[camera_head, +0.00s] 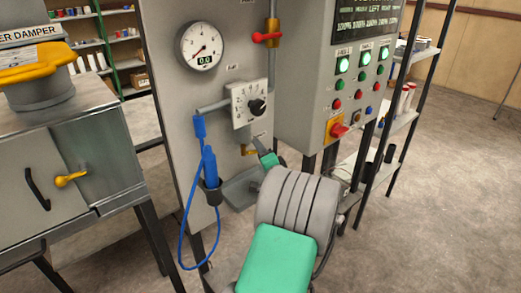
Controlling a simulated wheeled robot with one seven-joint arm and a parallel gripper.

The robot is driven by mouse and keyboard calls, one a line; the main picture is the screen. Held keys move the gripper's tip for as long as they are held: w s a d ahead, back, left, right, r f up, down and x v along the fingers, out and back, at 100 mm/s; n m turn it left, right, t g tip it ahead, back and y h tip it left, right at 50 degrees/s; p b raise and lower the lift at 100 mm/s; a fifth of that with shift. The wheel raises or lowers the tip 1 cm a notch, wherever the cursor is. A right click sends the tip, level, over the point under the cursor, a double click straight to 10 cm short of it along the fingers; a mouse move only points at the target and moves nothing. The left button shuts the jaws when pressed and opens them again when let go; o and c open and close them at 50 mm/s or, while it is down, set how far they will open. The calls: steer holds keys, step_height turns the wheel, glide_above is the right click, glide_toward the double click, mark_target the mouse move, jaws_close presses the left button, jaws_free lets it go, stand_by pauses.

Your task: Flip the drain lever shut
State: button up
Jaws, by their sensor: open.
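No part is labelled as a drain lever, so I cannot tell for certain which one it is. A brass fitting (249,149) shows low on the grey panel, under the dial plate, partly covered by the end of my arm; any handle on it is hidden. A red lever (266,37) sits crosswise on an upright brass valve higher on the panel. A yellow handle (70,179) is on the front of the grey cabinet at left. My gripper (262,149) is small in view beyond my arm links, close to the brass fitting. It is open; contact cannot be made out.
A gauge (201,46) and dial plate (250,104) are on the panel. A blue hand tool (210,166) hangs in a holder with a looping blue hose. A control box (335,75) with lit green buttons stands at right. A small grey tray (238,190) juts out below.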

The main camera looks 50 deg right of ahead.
jaws_close()
stand_by(0.4)
steer(key=shift+f, duration=0.1)
